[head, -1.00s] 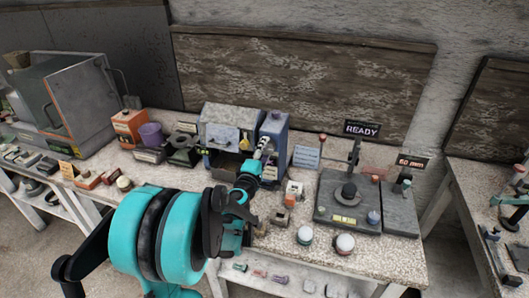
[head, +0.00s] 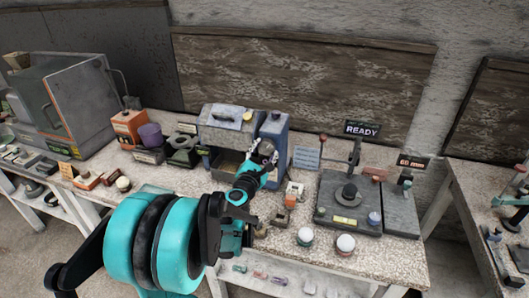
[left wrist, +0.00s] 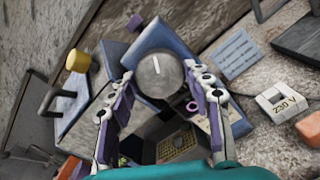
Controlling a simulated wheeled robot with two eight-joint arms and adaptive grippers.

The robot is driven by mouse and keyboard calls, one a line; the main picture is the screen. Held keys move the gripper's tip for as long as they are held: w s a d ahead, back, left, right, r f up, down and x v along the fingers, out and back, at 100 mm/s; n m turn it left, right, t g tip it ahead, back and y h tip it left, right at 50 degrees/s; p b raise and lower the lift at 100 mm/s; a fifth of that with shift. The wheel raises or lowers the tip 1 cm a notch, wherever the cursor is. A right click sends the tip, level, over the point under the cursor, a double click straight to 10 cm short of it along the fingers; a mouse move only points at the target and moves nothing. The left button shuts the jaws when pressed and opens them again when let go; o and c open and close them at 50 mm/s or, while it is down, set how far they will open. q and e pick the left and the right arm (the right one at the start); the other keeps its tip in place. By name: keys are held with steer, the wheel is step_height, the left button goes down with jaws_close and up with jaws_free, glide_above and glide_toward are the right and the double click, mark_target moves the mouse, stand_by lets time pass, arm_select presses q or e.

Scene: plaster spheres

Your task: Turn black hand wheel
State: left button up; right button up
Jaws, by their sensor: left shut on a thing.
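A round grey knob (left wrist: 155,74) with a white mark sits on the blue housing (head: 273,130) of a small machine. My left gripper (head: 264,155) reaches it from the front. In the left wrist view my left gripper (left wrist: 159,79) has one finger on each side of the knob and is shut on it. In the head view the gripper hides the knob. A dark round knob or wheel (head: 349,192) stands on a grey plate at the right; I cannot tell whether it is the black hand wheel. My right gripper is not in view.
The machine's grey lid (head: 222,118) is tilted up over an open chamber. A 230 V block (left wrist: 281,103) stands near the gripper. An orange box (head: 128,124) and purple cup (head: 151,134) stand left.

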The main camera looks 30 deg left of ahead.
arm_select(q)
steer(key=n, duration=0.6)
stand_by(0.6)
steer(key=o, duration=0.9)
steer(key=shift+s, duration=0.1)
steer(key=v, duration=1.2)
steer(key=shift+f, duration=0.1)
